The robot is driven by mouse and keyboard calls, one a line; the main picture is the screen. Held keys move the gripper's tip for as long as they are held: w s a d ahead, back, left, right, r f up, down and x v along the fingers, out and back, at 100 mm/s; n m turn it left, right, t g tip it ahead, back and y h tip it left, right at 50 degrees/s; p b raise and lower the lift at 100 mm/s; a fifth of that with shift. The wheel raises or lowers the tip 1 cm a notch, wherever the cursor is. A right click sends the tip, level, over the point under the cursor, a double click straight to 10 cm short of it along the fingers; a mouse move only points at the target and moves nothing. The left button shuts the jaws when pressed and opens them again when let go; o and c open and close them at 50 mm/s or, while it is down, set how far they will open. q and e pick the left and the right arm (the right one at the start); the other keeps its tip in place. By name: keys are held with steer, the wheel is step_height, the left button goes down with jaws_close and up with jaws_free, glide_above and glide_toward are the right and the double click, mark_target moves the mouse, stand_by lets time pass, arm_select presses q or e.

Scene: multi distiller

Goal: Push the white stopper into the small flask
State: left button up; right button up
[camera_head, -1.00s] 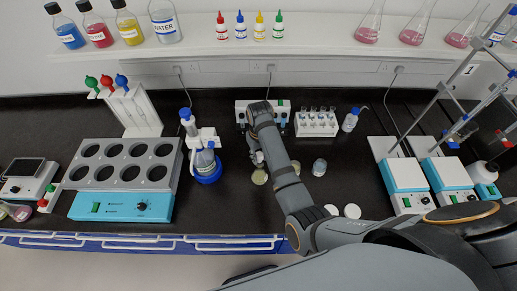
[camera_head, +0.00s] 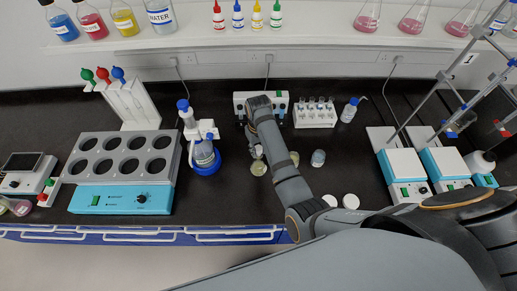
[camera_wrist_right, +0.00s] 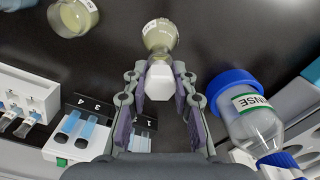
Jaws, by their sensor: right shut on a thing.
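The small flask (camera_head: 258,168) stands on the black bench with pale yellow liquid in it. In the right wrist view the flask (camera_wrist_right: 160,36) shows a white label and lies just past my fingertips. The white stopper (camera_wrist_right: 159,80) sits between the fingers of my right gripper (camera_wrist_right: 160,86), in line with the flask; I cannot tell how deep it is in the neck. My right gripper (camera_head: 257,151) is shut on the stopper, at the flask's top in the head view. My left gripper is out of view.
A blue-capped rinse bottle (camera_wrist_right: 246,112) is close beside my right gripper. An open yellow-liquid container (camera_wrist_right: 73,17) and a small bottle (camera_head: 318,158) stand near the flask. A vial rack (camera_head: 315,114) is behind.

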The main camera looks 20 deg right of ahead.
steer(key=shift+f, duration=0.1)
stand_by(0.5)
steer(key=shift+f, duration=0.5)
steer(key=o, duration=0.8)
